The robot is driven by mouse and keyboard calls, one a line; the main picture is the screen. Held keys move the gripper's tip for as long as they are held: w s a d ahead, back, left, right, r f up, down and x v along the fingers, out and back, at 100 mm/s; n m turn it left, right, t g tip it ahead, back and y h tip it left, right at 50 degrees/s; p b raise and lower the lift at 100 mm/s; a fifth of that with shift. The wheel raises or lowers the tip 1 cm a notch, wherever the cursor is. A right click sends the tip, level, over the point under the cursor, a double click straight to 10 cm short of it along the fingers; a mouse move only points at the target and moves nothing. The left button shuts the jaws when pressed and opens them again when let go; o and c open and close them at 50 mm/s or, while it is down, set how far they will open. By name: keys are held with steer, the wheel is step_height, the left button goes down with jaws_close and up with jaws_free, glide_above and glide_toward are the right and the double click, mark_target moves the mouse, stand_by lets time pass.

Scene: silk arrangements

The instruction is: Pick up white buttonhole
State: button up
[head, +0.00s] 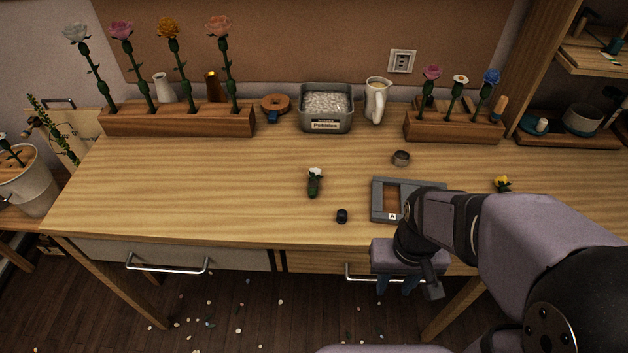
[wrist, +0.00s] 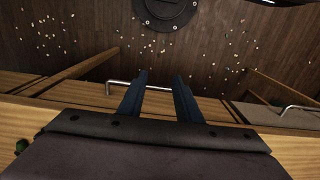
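The white buttonhole (head: 314,183) lies on the table left of centre in the head view, a small white bloom on a short dark green stem. My gripper (head: 397,287) hangs in front of the table's front edge, to the right of and nearer than the buttonhole, and well apart from it. In the wrist view its two blue fingers (wrist: 160,80) are spread with nothing between them. The white buttonhole cannot be made out in the wrist view.
A grey tray marked A (head: 377,205), a small dark cylinder (head: 342,216), a metal ring (head: 401,158) and a yellow buttonhole (head: 502,184) are on the table. Flower racks (head: 180,122) (head: 455,128) and a pebble tin (head: 326,117) stand behind. The table's left is clear.

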stand_by(0.4)
steer(key=o, duration=0.6)
steer(key=shift+c, duration=0.2)
